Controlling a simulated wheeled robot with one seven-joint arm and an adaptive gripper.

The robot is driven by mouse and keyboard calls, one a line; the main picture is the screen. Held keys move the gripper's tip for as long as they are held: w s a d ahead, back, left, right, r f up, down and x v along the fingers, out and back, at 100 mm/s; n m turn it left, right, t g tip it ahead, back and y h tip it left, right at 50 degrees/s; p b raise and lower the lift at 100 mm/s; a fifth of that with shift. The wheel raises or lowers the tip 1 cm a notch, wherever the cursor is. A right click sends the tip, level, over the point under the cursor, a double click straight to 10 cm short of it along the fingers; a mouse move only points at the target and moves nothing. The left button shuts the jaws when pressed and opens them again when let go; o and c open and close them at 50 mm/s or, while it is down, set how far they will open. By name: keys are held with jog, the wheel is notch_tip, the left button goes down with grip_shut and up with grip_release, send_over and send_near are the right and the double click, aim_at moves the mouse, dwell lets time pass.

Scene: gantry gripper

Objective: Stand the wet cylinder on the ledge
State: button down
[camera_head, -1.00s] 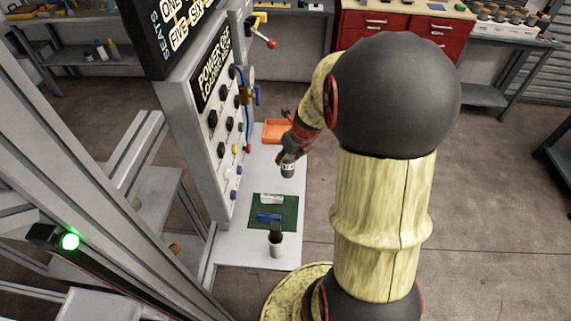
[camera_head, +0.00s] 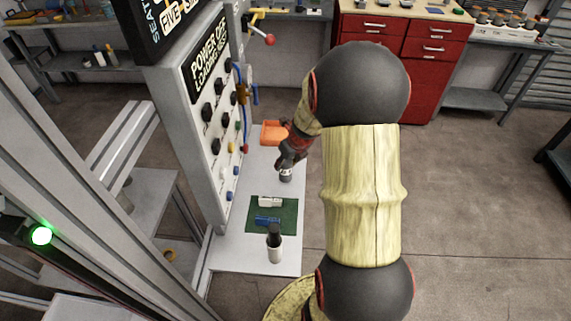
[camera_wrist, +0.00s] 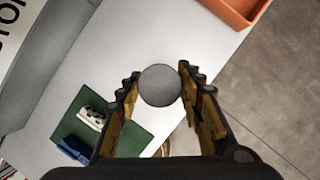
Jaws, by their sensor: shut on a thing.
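My gripper (camera_head: 289,163) is shut on a grey cylinder (camera_head: 286,175) with a pale band, its two fingers on either side of it. In the wrist view the cylinder's round grey top (camera_wrist: 160,85) shows between the fingertips. The cylinder looks close to upright over the white ledge (camera_head: 228,256), beyond the green mat. I cannot tell whether its base touches the ledge. No wetness can be made out on it.
A green mat (camera_head: 287,222) carries a white piece (camera_head: 270,202) and a blue piece (camera_head: 267,221). A black-and-white bottle-like object (camera_head: 275,252) stands nearer. An orange tray (camera_head: 272,133) lies behind my gripper. The control panel (camera_head: 205,115) rises along the ledge's left side.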

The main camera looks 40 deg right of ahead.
jog(key=c, duration=1.2)
grip_release()
jog(key=p+v, duration=0.4)
jog(key=v, duration=0.8)
jog(key=shift+r, duration=0.1)
